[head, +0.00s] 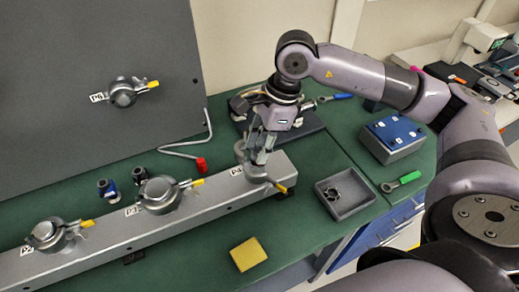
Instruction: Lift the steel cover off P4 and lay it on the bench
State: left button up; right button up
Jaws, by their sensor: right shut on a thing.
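The P4 port sits at the right end of the long grey metal beam (205,200), beside its P4 label (237,171). My right gripper (260,160) points down over P4 and is shut on the steel cover (256,173), which is mostly hidden by the fingers. The cover appears to be at the port; I cannot tell whether it is seated or slightly raised. A yellow-tipped clamp lever (281,188) sticks out at the right of P4. The green bench (205,245) spreads around the beam. My left gripper is not in view.
Clamped ports P3 (159,193) and P2 (47,234) stand along the beam; P6 (122,93) is on the upright grey panel. A grey tray (346,205) holding a ring-like part, a yellow pad (248,254) and a blue-topped box (393,137) are on the bench.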

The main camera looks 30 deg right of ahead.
jog(key=shift+r, duration=0.1)
jog(key=shift+w+r, duration=0.1)
jog(key=shift+r, duration=0.4)
notch_tip(320, 180, up, 19)
jog(key=b, duration=0.2)
jog(key=shift+f, duration=0.15)
